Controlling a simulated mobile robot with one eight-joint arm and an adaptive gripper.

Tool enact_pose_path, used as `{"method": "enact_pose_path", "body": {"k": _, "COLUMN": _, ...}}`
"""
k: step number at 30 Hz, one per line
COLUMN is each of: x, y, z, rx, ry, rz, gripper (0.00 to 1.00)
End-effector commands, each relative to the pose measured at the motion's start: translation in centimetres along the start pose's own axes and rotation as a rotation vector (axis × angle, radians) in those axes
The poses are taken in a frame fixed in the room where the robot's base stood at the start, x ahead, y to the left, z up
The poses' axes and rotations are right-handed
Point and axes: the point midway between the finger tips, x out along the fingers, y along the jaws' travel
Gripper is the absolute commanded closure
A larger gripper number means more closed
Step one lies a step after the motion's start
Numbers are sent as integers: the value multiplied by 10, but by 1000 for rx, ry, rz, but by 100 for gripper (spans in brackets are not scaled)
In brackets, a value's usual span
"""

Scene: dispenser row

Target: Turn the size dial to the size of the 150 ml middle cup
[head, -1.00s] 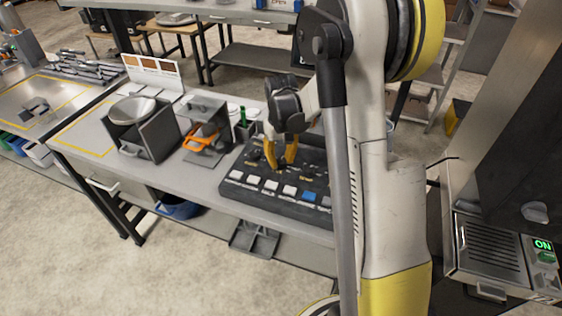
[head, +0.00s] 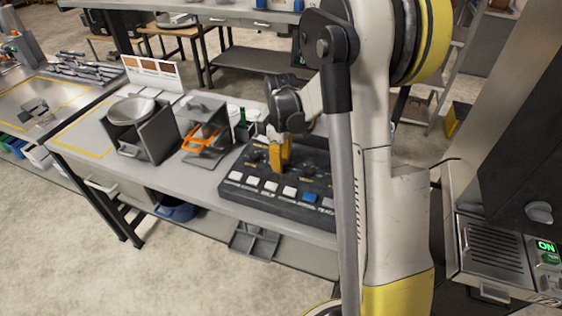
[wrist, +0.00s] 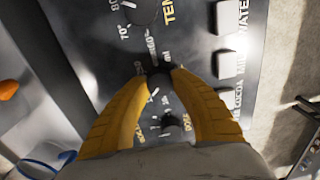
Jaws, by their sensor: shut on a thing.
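The dark control panel (head: 245,192) lies on the bench, with rows of buttons along its front. My gripper (head: 277,168) points down onto the panel, its yellow fingers shut. In the wrist view, the fingertips (wrist: 159,72) meet on both sides of a small dark dial (wrist: 158,83), with "ml" lettering just above it. The fingers hide most of this dial and its scale, so I cannot tell which size it points to. A second dark knob (wrist: 172,123) shows between the fingers, nearer the wrist. I cannot make out a 150 ml cup for certain.
Another dial (wrist: 140,10) with degree marks is at the wrist view's top edge. Pale buttons (wrist: 228,65) line the panel's right side there. A grey stand with an orange part (head: 201,143) and a box with a metal bowl (head: 132,110) stand left of the panel.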

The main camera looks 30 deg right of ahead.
Motion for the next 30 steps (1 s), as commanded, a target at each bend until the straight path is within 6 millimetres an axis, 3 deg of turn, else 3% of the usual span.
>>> {"method": "enact_pose_path", "body": {"k": 17, "x": 0, "y": 0, "z": 0, "rx": -36, "ry": 0, "rz": 0, "gripper": 100}}
{"method": "enact_pose_path", "body": {"k": 18, "x": 0, "y": 0, "z": 0, "rx": -36, "ry": 0, "rz": 0, "gripper": 69}}
{"method": "enact_pose_path", "body": {"k": 20, "x": 0, "y": 0, "z": 0, "rx": -36, "ry": 0, "rz": 0, "gripper": 50}}
{"method": "enact_pose_path", "body": {"k": 21, "x": 0, "y": 0, "z": 0, "rx": -36, "ry": 0, "rz": 0, "gripper": 46}}
{"method": "enact_pose_path", "body": {"k": 30, "x": -2, "y": 0, "z": 0, "rx": -35, "ry": 0, "rz": 0, "gripper": 46}}
